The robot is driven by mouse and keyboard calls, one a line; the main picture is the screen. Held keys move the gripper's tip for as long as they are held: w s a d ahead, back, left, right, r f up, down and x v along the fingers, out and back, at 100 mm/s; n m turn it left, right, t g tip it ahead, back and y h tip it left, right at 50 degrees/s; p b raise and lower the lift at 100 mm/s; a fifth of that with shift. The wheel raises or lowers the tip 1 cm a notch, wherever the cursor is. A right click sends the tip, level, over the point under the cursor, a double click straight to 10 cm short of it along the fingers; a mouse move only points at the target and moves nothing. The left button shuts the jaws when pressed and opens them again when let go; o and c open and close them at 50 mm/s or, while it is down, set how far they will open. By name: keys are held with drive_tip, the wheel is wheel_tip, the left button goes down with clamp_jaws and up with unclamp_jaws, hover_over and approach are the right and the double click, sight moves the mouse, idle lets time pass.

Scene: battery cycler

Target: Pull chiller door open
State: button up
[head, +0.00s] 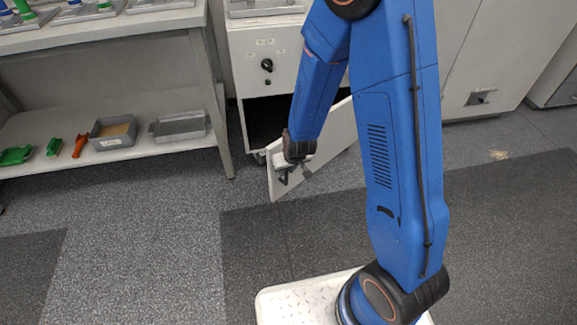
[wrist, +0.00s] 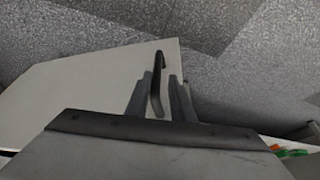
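The chiller door (head: 338,130) is a pale panel standing partly open, swung out from the dark cabinet opening (head: 262,118). It also fills the left of the wrist view (wrist: 90,88). Its black bar handle (wrist: 157,82) sits near the door's free edge. My gripper (head: 303,172) is at that edge on the outer face. In the wrist view my gripper's two grey fingers (wrist: 160,98) stand apart on either side of the handle, with a visible gap on the right side. Contact on the left is hard to tell. My arm hides part of the door.
A grey workbench (head: 190,75) stands left of the cabinet, its leg close to the opening. Its lower shelf holds a grey bin (head: 113,141), a tray (head: 180,134) and green and orange tools. The speckled floor (head: 150,230) in front of the door is clear.

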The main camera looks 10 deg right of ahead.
drive_tip(key=shift+v, duration=2.45)
drive_tip(key=shift+s, duration=0.1)
